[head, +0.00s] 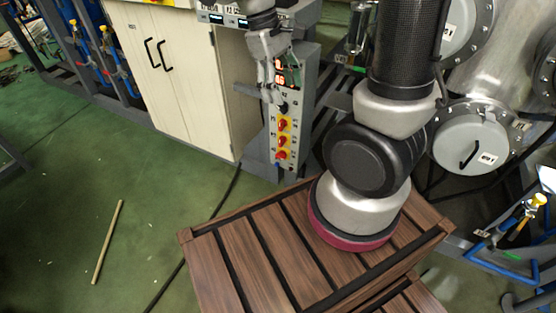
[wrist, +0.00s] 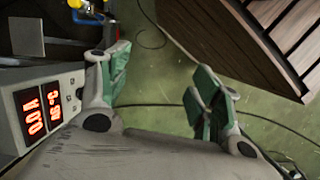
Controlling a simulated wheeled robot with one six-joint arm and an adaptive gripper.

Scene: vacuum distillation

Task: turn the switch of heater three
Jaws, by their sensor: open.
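The control panel (head: 296,150) is a narrow grey upright box beside the white cabinet in the head view. Down its face are a black knob (head: 283,107) and several red knobs on yellow plates, such as the middle one (head: 282,141). The labels are too small to read, so I cannot tell which switch is heater three's. My gripper (head: 278,84) is in front of the panel's upper part, above the red knobs, and partly covers the display. In the wrist view my gripper (wrist: 162,88) has its green-padded fingers spread with nothing between them.
A white cabinet (head: 185,75) stands left of the panel. A brown slatted wooden platform (head: 235,260) is under my arm. Metal vessels with round flanged covers (head: 470,140) are at right. A stick (head: 107,242) lies on the open green floor at left.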

